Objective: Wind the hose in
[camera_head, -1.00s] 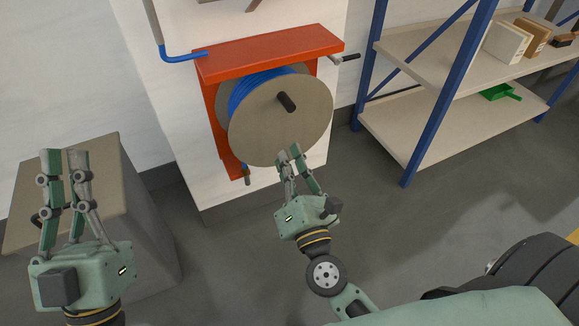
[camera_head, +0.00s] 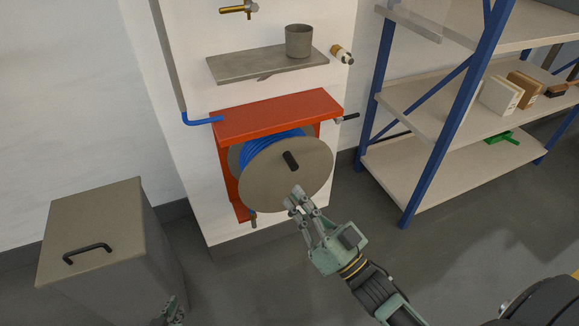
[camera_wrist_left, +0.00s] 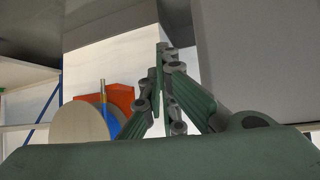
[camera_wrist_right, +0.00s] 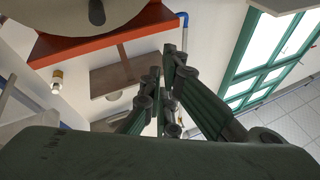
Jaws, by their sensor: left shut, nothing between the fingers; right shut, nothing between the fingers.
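The hose reel has a red frame (camera_head: 280,117) on a white wall, and a round grey-beige disc (camera_head: 262,183) with a dark handle (camera_head: 291,160) sticking out of its face. Blue hose (camera_head: 262,148) is wound behind the disc. A short hose end with a brass-coloured tip (camera_head: 253,219) hangs below the frame. My right gripper (camera_head: 296,198) is shut and empty, in front of the disc's lower edge and below the handle; I cannot tell whether it touches. My left gripper (camera_wrist_left: 162,65) is shut and empty, low in the head view and mostly cut off there.
A grey bin with a handled lid (camera_head: 95,225) stands at left. A wall shelf (camera_head: 245,65) with a grey cup (camera_head: 299,41) is above the reel. A blue-posted rack (camera_head: 450,120) stands at right. The floor before the reel is clear.

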